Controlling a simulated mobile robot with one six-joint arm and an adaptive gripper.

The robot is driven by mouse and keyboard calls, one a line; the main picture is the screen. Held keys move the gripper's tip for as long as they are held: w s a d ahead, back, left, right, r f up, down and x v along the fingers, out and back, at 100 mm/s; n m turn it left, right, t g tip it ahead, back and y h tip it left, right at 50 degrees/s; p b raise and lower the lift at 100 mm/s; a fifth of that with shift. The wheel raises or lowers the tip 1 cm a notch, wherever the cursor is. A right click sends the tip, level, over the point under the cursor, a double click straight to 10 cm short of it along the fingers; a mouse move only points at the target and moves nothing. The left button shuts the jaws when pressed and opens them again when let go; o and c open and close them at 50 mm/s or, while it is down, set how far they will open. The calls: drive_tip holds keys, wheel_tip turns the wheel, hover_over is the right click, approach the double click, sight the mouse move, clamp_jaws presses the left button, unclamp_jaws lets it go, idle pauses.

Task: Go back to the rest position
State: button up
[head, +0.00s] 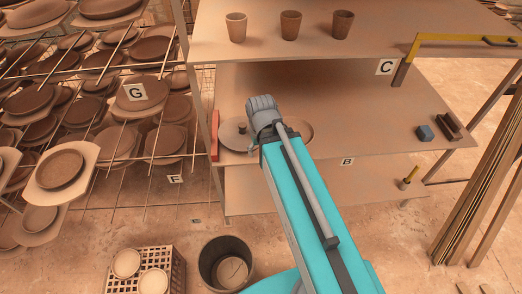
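My teal arm link runs up from the bottom of the head view to a grey ribbed joint in front of the shelf marked B. My gripper cannot be made out; the arm beyond that joint is hidden or out of sight. Round plates (233,134) lie on the shelf board (352,120) on both sides of my joint, partly covered by it. A small dark piece (242,127) shows at the left plate, and I cannot tell whether it touches it.
Three cups (289,25) stand on the upper board (370,45). A rack (110,100) of plates fills the left. A bin (226,263) and a crate (178,268) stand on the floor. Planks (490,170) lean at right.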

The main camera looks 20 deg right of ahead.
drive_tip(key=shift+f+b, duration=1.6)
drive_tip(key=shift+f, duration=0.05)
